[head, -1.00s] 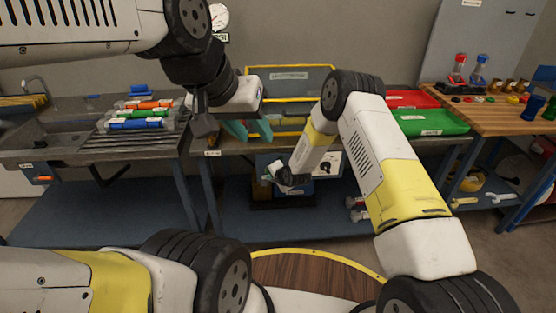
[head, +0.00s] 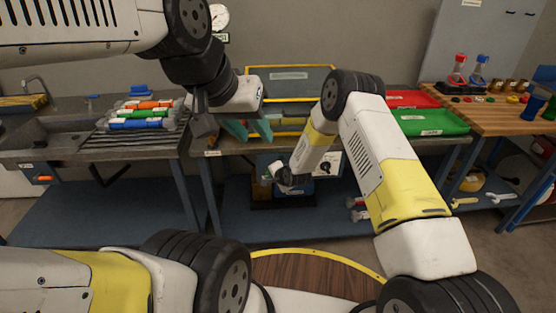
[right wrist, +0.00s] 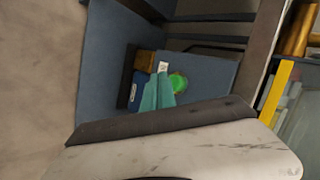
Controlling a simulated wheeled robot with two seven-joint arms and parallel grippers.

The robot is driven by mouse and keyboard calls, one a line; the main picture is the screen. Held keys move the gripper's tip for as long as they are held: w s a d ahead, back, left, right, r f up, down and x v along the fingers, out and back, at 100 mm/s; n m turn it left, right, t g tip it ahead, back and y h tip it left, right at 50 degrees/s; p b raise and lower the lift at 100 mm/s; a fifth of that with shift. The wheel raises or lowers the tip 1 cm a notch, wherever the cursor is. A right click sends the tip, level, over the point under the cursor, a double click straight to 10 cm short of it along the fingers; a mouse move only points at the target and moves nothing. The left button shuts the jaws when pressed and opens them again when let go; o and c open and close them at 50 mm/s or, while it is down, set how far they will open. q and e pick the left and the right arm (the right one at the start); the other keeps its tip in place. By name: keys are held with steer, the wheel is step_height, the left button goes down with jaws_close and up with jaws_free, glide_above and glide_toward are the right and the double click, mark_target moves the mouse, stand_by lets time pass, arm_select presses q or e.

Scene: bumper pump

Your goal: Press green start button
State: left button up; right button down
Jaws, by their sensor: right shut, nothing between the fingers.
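The green start button (right wrist: 178,82) shows in the right wrist view as a round green disc on a blue box face (right wrist: 205,72), partly behind my fingers. My right gripper (right wrist: 159,78) is shut and empty, its teal fingertips overlapping the button's left edge in that view. I cannot tell whether they touch it. In the head view the pump unit (head: 328,164), with a pale dial panel, stands below the middle bench, and my right wrist covers part of it; the button is hidden there. My left gripper (head: 249,130) is open and empty above the middle bench.
The middle bench's front edge lies above the pump unit. A green tray (head: 432,122) and a red tray (head: 408,99) sit on it at the right. A wrench (head: 465,201) lies on the right lower shelf.

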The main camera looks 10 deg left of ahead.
steer(key=shift+w, duration=0.1)
stand_by(0.6)
steer(key=shift+w+a, duration=0.1)
steer(key=shift+w, duration=0.2)
steer(key=shift+w+a, duration=0.15)
steer(key=shift+w, duration=0.4)
stand_by(0.8)
steer(key=shift+s, duration=0.1)
steer(key=shift+s+d, duration=0.25)
steer(key=shift+s, duration=0.55)
steer(key=shift+s+d, duration=0.25)
steer(key=shift+s, duration=0.55)
steer(key=shift+s+d, duration=0.2)
steer(key=shift+s, duration=0.65)
steer(key=shift+s+d, duration=0.25)
steer(key=shift+s, duration=0.55)
steer(key=shift+r, duration=0.1)
